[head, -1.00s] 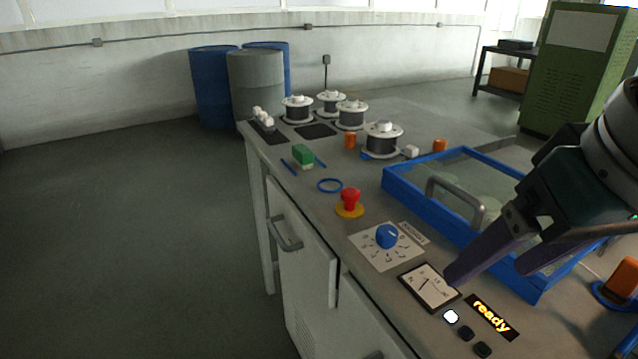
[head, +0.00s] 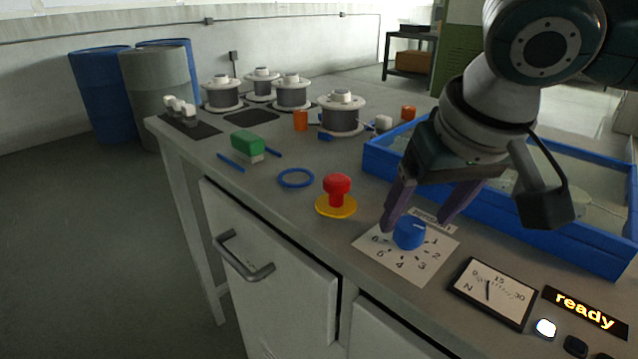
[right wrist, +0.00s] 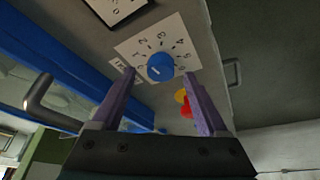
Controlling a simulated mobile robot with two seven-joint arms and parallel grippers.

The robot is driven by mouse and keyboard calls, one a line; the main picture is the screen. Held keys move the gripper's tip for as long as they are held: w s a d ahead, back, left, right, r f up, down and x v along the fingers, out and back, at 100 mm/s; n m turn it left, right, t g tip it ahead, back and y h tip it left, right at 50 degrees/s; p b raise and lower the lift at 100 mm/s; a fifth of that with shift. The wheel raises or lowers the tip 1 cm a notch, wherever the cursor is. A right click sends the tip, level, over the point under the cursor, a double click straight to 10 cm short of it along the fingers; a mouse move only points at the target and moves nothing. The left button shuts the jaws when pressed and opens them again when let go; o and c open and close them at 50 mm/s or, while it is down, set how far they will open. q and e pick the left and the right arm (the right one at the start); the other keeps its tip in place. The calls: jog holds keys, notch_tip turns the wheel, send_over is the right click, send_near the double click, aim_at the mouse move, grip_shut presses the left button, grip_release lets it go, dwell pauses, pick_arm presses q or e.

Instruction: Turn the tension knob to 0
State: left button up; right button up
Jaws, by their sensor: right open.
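The blue tension knob (head: 409,233) sits on a white dial plate (head: 398,272) with numbers around it, on the bench. A pale mark on the knob points toward the low-number side; I cannot read exactly which number it meets. My right gripper (head: 416,220) is open, its two purple fingers reaching down on either side of the knob. In the right wrist view the knob (right wrist: 160,66) shows between and just beyond the fingertips (right wrist: 158,76). I cannot tell whether either finger touches it. My left gripper is not in view.
A red emergency button (head: 337,188) on a yellow base stands left of the dial. A gauge (head: 492,292) and a lit "ready" display (head: 585,312) lie to the right. A blue-rimmed tray (head: 600,246) stands behind. A blue ring (head: 296,178) and wire spools (head: 342,113) are farther left.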

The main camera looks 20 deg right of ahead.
jog(key=shift+x, duration=1.2)
jog(key=shift+w, duration=0.1)
grip_shut()
